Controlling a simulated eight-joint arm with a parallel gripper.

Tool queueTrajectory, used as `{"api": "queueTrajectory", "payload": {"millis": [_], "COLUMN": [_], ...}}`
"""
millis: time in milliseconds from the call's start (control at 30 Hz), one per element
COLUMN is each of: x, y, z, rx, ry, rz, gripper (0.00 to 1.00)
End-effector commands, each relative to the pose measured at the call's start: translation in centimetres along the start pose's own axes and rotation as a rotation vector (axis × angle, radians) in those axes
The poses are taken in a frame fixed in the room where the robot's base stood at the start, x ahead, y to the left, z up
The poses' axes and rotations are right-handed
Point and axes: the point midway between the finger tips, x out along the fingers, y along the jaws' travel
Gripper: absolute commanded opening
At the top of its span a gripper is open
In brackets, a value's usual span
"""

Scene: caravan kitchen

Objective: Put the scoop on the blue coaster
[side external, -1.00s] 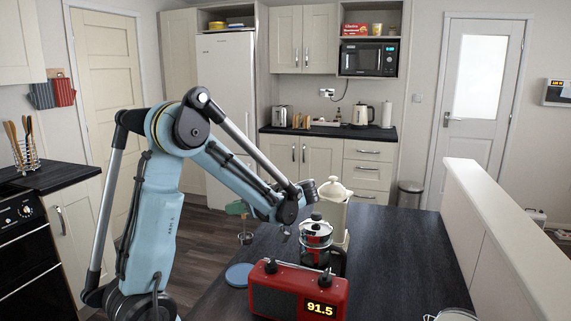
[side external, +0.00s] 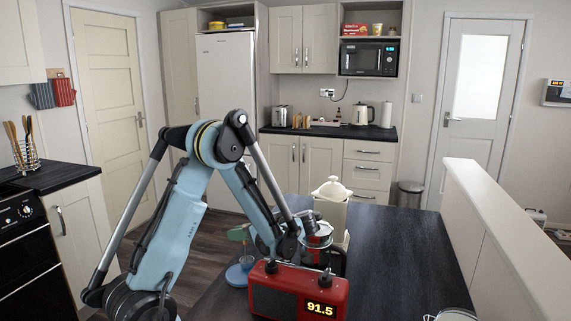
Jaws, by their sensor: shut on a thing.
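The blue coaster (side external: 235,278) lies on the dark counter, left of the red radio. The scoop (side external: 239,233) shows a green upper part with a small, clear or metallic lower part below it. Its lower end appears over the coaster; I cannot tell whether it touches. My gripper (side external: 254,238) is shut on the scoop beside my wrist. Its fingers are small and mostly hidden by my arm, so the exact grip is unclear.
The red radio (side external: 297,293) stands just right of the coaster. A red and glass coffee press (side external: 322,241) and a cream lidded canister (side external: 333,194) stand behind it, partly covered by my arm.

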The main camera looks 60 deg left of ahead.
Motion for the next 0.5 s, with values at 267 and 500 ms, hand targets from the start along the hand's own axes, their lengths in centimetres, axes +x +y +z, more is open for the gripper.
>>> {"api": "queueTrajectory", "payload": {"millis": [267, 500], "x": [0.08, 0.07], "y": [0.01, 0.02], "z": [0.19, 0.18], "rx": [0.0, 0.0], "ry": [0.0, 0.0], "rz": [0.0, 0.0], "gripper": [0.4, 0.42]}}
